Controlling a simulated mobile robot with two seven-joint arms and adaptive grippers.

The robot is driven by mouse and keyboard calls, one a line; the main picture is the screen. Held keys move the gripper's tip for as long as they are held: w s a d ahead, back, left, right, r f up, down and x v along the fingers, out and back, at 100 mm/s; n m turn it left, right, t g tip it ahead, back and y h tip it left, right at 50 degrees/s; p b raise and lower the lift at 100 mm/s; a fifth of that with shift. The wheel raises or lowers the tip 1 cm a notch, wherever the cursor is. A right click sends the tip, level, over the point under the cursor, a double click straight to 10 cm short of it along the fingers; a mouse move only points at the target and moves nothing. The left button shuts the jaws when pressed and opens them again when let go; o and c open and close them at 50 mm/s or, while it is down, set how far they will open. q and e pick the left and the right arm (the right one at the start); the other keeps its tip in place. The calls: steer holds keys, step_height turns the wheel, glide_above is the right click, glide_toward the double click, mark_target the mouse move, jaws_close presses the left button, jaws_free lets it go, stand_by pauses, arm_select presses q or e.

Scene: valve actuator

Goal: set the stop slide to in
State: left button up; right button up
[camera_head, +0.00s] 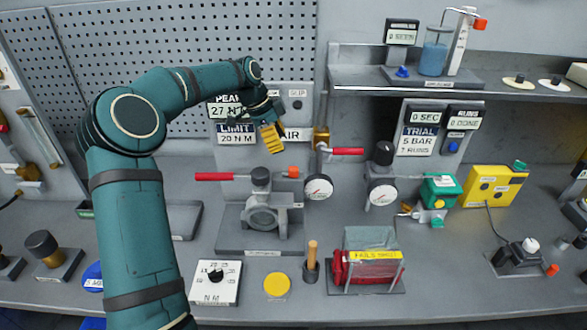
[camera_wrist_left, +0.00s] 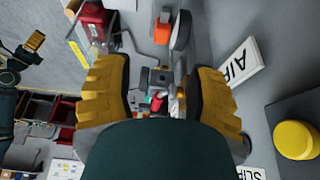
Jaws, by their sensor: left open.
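The valve (camera_head: 263,215) stands on a grey base in the middle of the bench, with a long red lever (camera_head: 215,177) pointing left. A small orange block (camera_head: 293,171) sits at the right of its top and may be the stop slide; I cannot tell its setting. An orange block also shows in the left wrist view (camera_wrist_left: 162,32). My left gripper (camera_head: 272,138) is above and behind the valve, near the AIR label, apart from the valve. Its yellow fingers (camera_wrist_left: 157,90) are spread and empty. My right gripper (camera_wrist_left: 28,55) shows small in the left wrist view; its jaws are unclear.
A brass pipe with a red handle (camera_head: 347,151) and a gauge (camera_head: 318,187) stand close to the right of the valve. A second gauge (camera_head: 382,192) is further right. A wooden-handled tool (camera_head: 312,252) and a dial box (camera_head: 215,283) stand in front. A shelf (camera_head: 350,88) overhangs the right.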

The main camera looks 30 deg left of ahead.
mark_target(292, 168)
arm_select(q)
steer(key=x, duration=1.1)
steer(key=shift+w+f, duration=0.15)
steer(key=shift+f, duration=0.05)
jaws_close()
